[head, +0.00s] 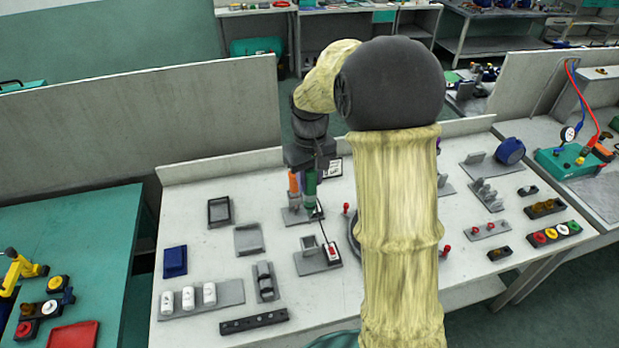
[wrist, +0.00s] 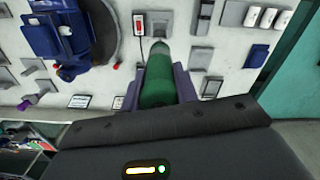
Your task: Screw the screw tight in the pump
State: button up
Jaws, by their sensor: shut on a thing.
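My gripper (head: 309,172) is shut on a green screwdriver (head: 310,190), which hangs upright below it. In the wrist view the green screwdriver (wrist: 157,88) lies between the two grey-purple fingers (wrist: 156,80). Its lower tip is not clear. A dark cable runs from near it to a small block with a red part (head: 332,250). A blue body, likely the pump (wrist: 58,32), sits on a round grey plate (wrist: 104,30) left of the gripper in the wrist view. My arm hides it in the head view. I cannot make out the screw.
An orange tool (head: 294,183) stands close left of the green one, over a grey stand (head: 293,216). A blue box (head: 175,261) and several white bottles (head: 209,293) stand at the left. Red-topped parts (head: 490,227) and a colored button row (head: 552,236) are at the right.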

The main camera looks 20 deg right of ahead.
jog(key=shift+r+p, duration=1.45)
jog(key=shift+r, duration=0.35)
jog(key=shift+w+a+f, duration=0.1)
